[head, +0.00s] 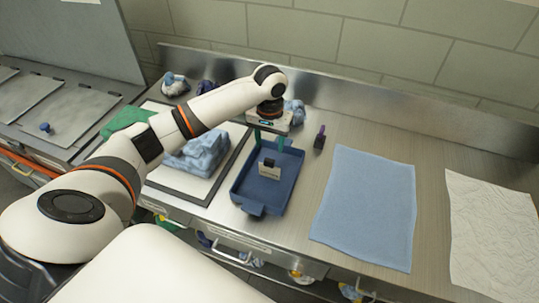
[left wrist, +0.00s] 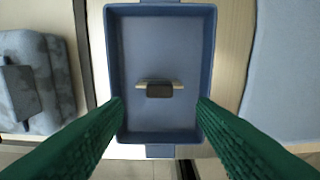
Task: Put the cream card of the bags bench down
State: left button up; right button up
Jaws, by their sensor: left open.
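The cream card (head: 269,171) stands upright in the blue tray (head: 248,206), with a small dark block at its top. In the left wrist view the card (left wrist: 143,82) shows as a thin pale edge behind the dark block (left wrist: 159,90), near the middle of the tray (left wrist: 112,60). My left gripper (head: 268,142) is above the far part of the tray, its green fingers pointing down. In the left wrist view the gripper (left wrist: 160,101) has its fingers wide apart, with nothing between the tips. My right gripper is not in view.
Folded blue-grey fabric (head: 198,153) lies on a dark-framed white board left of the tray. A small dark object (head: 319,139) stands to the right. A blue cloth (head: 366,205) and a white crinkled sheet (head: 495,225) lie farther right. A metal backsplash bounds the bench.

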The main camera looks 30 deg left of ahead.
pick_arm(q)
jog(key=shift+r, duration=2.4)
